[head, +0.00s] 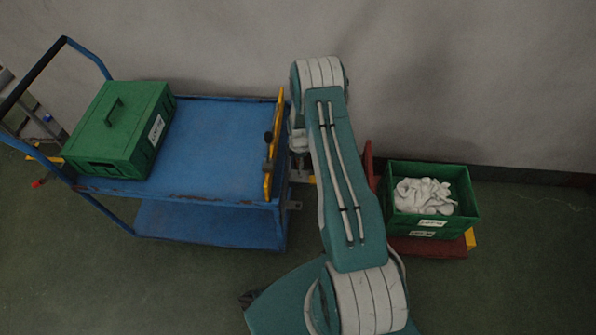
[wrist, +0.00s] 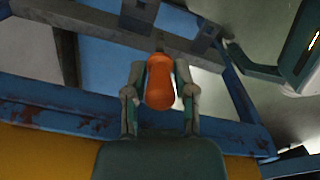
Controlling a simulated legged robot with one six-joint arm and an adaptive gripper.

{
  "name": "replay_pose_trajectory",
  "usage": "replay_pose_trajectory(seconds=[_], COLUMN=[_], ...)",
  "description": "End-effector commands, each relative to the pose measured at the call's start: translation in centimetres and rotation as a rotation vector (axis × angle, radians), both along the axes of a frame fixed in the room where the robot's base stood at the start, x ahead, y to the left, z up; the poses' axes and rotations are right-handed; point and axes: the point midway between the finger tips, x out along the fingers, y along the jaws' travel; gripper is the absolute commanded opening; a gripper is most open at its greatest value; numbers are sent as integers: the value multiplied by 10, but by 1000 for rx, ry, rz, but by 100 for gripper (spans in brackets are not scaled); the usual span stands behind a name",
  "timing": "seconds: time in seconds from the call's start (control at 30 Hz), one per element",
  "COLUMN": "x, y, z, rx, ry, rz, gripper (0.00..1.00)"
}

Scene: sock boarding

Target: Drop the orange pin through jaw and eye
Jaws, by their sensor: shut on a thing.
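The orange pin (wrist: 159,82) is between the two fingers of my gripper (wrist: 160,92) in the wrist view, and the gripper is shut on it. Blue and grey metal parts of the cart lie behind the pin there; I cannot tell which part is the jaw or the eye. In the head view my arm covers the gap between the two carts. A grey metal bracket (head: 293,205) shows at the blue cart's right end. My gripper and the pin cannot be made out in the head view.
The blue cart (head: 215,150) carries a closed green box (head: 120,130) and has a yellow bar (head: 272,150) at its right end. Right of my arm, a red cart (head: 425,246) bears a green crate (head: 478,212) of white socks (head: 425,195). Open floor lies in front.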

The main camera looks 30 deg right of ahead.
Motion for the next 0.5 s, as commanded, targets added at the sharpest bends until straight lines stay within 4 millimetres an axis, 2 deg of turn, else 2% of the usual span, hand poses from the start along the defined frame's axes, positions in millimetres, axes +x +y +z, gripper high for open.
replay_pose_trajectory(seconds=[0.2, 0.5], x=[23, 27], y=[-19, -22], z=[-14, -16], rx=[-1, -1], ry=[0, 0], rz=[-1, 0], gripper=[0, 0])
